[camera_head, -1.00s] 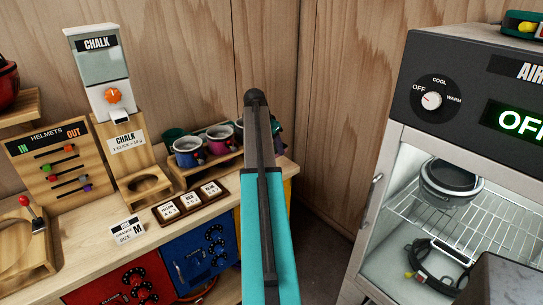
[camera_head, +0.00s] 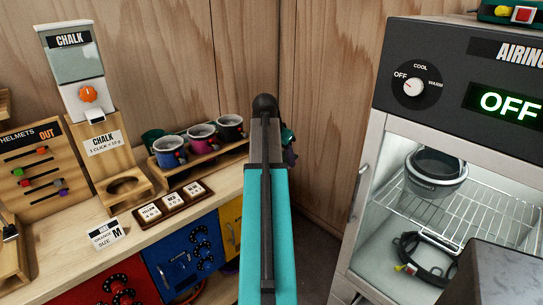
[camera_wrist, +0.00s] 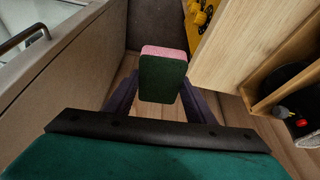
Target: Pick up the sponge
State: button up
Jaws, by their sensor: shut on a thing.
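The sponge (camera_wrist: 162,80) is a small block with a pink layer and a dark green layer. It shows in the wrist view, upright between the two fingers of my gripper (camera_wrist: 160,97). The fingers are shut on it and hold it above the wooden floor. In the head view my teal arm (camera_head: 266,230) stands in the middle and hides the gripper's jaws. I cannot make out the sponge there.
To the left, a wooden counter (camera_head: 75,240) carries a chalk dispenser (camera_head: 82,75), several cups and a helmet rack (camera_head: 40,170).

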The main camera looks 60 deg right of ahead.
jog(key=shift+s+a+b, duration=0.1)
jog(key=shift+s+a, duration=0.15)
jog(key=shift+s, duration=0.5)
jog(key=shift+s+a+b, duration=0.15)
jog(key=shift+s+a, duration=0.1)
jog(key=shift+s, duration=0.5)
jog(key=shift+s+a+b, duration=0.1)
jog(key=shift+s+a, duration=0.15)
jog(key=shift+s, duration=0.5)
